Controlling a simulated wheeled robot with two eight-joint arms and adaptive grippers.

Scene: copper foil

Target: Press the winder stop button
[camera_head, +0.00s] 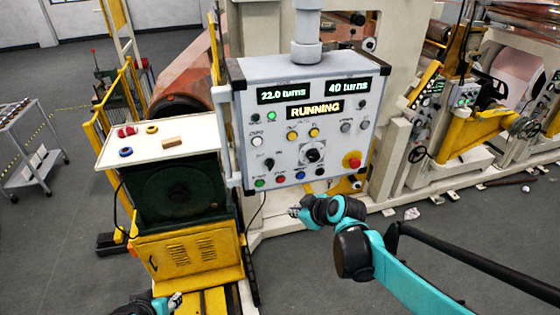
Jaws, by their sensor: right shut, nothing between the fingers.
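The grey control panel (300,100) hangs from a post, and its displays read 22.0 turns, 40 turns and RUNNING. Along its bottom row are a green button (260,183), a small red button (281,180), a blue button (300,175) and a dark one. A larger red mushroom button (352,160) on yellow sits at the lower right. The labels are too small to read. My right gripper (293,212) is shut and empty, just below the panel's lower edge in the picture, pointing left. My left gripper (175,300) shows only partly at the bottom edge; its fingers are unclear.
A cream tabletop (190,155) with small coloured rings and a wooden block stands left of the panel, over a dark green and yellow machine. A grey cart (35,160) stands far left. Machinery with yellow parts fills the right. Grey floor is open in front.

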